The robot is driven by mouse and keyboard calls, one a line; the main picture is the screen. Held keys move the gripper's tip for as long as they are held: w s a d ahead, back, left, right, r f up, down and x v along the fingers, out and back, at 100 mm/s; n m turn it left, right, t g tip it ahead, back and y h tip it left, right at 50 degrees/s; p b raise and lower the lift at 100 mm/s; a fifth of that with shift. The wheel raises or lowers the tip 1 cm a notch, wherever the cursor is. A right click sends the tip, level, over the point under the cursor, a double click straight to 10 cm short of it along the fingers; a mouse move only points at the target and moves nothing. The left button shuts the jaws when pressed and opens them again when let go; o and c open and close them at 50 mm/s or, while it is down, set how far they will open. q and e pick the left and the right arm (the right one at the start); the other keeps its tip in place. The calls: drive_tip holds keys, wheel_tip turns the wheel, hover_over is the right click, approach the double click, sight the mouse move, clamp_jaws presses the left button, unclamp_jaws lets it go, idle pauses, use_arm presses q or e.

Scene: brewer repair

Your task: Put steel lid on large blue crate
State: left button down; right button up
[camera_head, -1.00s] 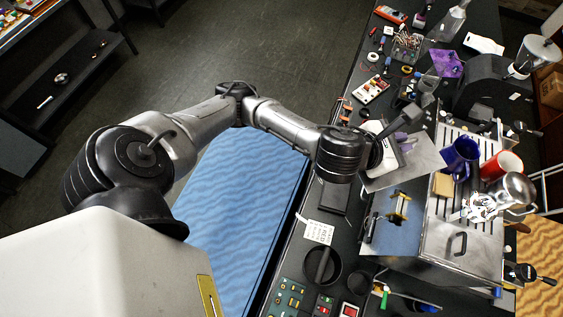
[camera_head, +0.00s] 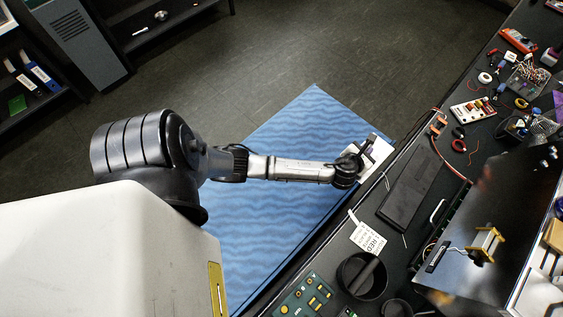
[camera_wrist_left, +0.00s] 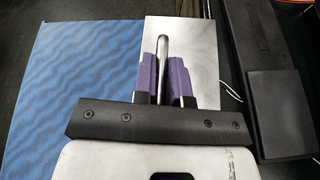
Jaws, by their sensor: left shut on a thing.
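My left gripper (camera_head: 367,153) is shut on the handle of the steel lid (camera_head: 381,146). In the left wrist view, its purple fingers (camera_wrist_left: 163,82) pinch the upright handle (camera_wrist_left: 161,60) of the flat, shiny lid (camera_wrist_left: 205,45). It holds the lid by the front edge of the black workbench, seen above the blue mat's edge; the height cannot be told. No large blue crate can be made out in any view. My right gripper is not in view.
A blue wavy mat (camera_head: 265,205) lies on the dark floor, with free floor beyond it. The workbench carries a long black panel (camera_head: 409,185), a black cup (camera_head: 360,279), a note (camera_head: 368,238) and a reflective metal surface (camera_head: 495,205). A black shelf (camera_head: 175,22) stands at the back.

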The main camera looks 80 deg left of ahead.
use_arm(q)
drive_tip(key=s+a+f+b, duration=0.1)
drive_tip(key=s+a+f, duration=0.25)
drive_tip(key=f, duration=0.55)
drive_tip(key=b, duration=0.2)
hover_over(316, 157)
wheel_tip(316, 157, down, 6)
drive_tip(key=shift+d+f, duration=0.1)
wheel_tip(316, 157, down, 4)
drive_tip(key=shift+b, duration=1)
drive_tip(key=shift+f, duration=0.15)
drive_tip(key=c, duration=1.2)
unclamp_jaws()
drive_tip(key=shift+s, duration=0.1)
drive_tip(key=shift+o, duration=0.2)
